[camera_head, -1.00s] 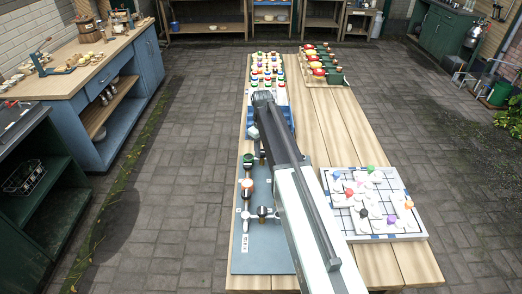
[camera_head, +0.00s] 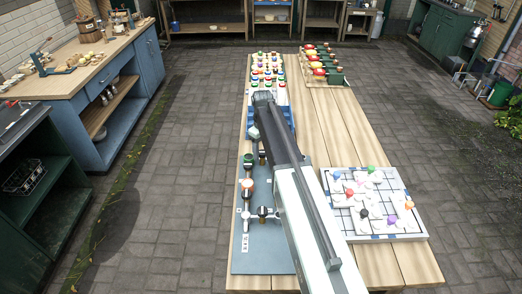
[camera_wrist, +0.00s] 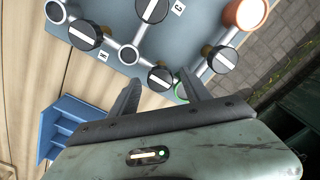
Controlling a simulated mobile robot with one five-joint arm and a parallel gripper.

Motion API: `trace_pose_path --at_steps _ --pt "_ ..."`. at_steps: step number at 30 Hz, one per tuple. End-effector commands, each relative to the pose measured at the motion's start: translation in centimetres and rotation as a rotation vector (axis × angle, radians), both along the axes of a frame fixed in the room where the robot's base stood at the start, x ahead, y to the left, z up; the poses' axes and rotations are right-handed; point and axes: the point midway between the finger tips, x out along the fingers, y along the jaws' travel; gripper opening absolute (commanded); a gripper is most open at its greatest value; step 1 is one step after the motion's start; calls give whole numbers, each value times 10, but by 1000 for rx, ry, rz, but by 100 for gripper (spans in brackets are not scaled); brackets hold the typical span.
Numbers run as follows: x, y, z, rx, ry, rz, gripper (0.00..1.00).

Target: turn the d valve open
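In the wrist view a grey-blue valve board (camera_wrist: 203,22) carries silver pipes and several black round knobs with white bars. One knob (camera_wrist: 160,78) lies just beyond and between the fingertips of my gripper (camera_wrist: 160,88); its bar is tilted. I cannot tell whether the fingers touch it. A second knob (camera_wrist: 222,60) is to the right, a third (camera_wrist: 85,35) to the left and a fourth (camera_wrist: 152,10) at the top. A "C" tag shows near the top knob; I cannot read a D tag. My gripper's fingers are apart. In the head view the board (camera_head: 262,258) is partly hidden by my arm.
A copper-coloured cap (camera_wrist: 245,12) stands by the right knob. A blue bin (camera_wrist: 68,122) is at the lower left of the wrist view. In the head view a white grid board (camera_head: 408,222) with coloured knobs lies right of my arm, and bottles (camera_head: 268,70) stand farther back.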

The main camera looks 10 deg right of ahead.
Motion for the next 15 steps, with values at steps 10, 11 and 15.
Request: trace_pose_path --at_steps 10,11,15 --pt "0 0 42 0 0 0 56" --pt "0 0 48 0 0 0 56" --pt "1 0 73 0 0 0 56"
